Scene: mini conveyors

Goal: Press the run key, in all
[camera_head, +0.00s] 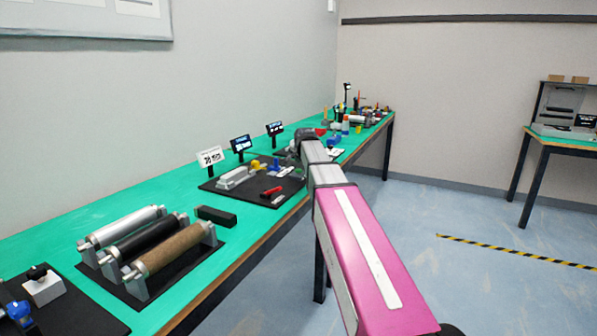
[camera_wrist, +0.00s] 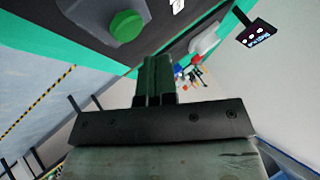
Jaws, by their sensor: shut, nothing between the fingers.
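A round green button (camera_wrist: 127,27) on a grey block shows at the top of the wrist view, on a dark board; I cannot read a label, so I cannot tell for sure that it is the run key. My gripper (camera_wrist: 158,62) has its two fingers together and empty, to the lower right of the button in that view. I see no contact between the fingertips and the button. In the head view my arm reaches over the bench's front edge, and its far end hides the fingers and the button. A small lit display (camera_wrist: 260,32) stands at the right of the wrist view.
A black board (camera_head: 207,187) on the green bench (camera_head: 75,213) holds a pale mini conveyor and a red item (camera_head: 271,191). A white card (camera_head: 210,157) and two displays (camera_head: 240,143) stand behind. Three rollers (camera_head: 170,245) lie nearer. Open floor (camera_head: 480,290) is at right.

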